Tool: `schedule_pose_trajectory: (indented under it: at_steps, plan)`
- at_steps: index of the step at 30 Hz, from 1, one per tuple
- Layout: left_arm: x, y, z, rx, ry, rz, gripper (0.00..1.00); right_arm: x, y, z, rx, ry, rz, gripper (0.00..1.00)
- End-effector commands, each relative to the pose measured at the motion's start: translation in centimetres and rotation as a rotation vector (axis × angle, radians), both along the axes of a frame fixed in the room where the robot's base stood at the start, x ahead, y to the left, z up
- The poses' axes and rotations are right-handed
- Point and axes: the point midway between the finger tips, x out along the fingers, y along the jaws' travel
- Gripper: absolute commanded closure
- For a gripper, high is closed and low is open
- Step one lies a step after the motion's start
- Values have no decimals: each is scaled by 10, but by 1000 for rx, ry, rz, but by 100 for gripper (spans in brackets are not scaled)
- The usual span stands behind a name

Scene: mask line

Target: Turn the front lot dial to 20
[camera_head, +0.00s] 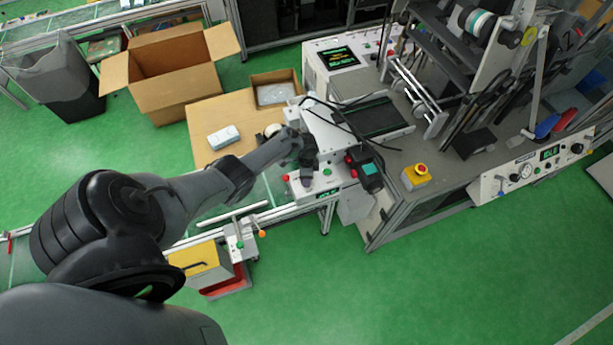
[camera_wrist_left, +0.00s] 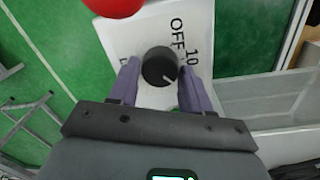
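The lot dial is a round black knob (camera_wrist_left: 160,67) on a white panel (camera_wrist_left: 150,25) in the left wrist view. Its white pointer line angles toward the lower right. The markings "OFF" and "10" show beside it; another at the left is cut off by a finger. My left gripper (camera_wrist_left: 159,77) has its two purple fingers on either side of the knob. I cannot tell whether both fingers press on it. In the head view my left gripper (camera_head: 307,178) is over the white control box (camera_head: 328,184), and it hides the dial there. My right gripper is not in view.
A red button (camera_wrist_left: 116,4) is close to the dial, and a green button (camera_head: 327,172) is on the same box. An open cardboard box (camera_head: 172,75) is at the back left.

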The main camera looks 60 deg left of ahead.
Motion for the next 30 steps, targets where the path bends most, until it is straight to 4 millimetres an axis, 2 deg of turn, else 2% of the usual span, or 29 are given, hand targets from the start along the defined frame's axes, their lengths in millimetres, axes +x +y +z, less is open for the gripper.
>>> schedule_pose_trajectory:
  at_steps: [1,3,4,15,20,30]
  plan:
    - [0,0,0,0,0,0,43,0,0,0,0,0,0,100]
    - [0,0,0,0,0,1,32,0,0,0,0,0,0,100]
    - [0,0,0,0,0,1,31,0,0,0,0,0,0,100]
    - [0,0,6,0,0,3,31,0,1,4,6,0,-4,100]
    - [1,1,26,1,-3,1,31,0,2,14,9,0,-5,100]
    - [2,4,83,1,0,1,31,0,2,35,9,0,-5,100]
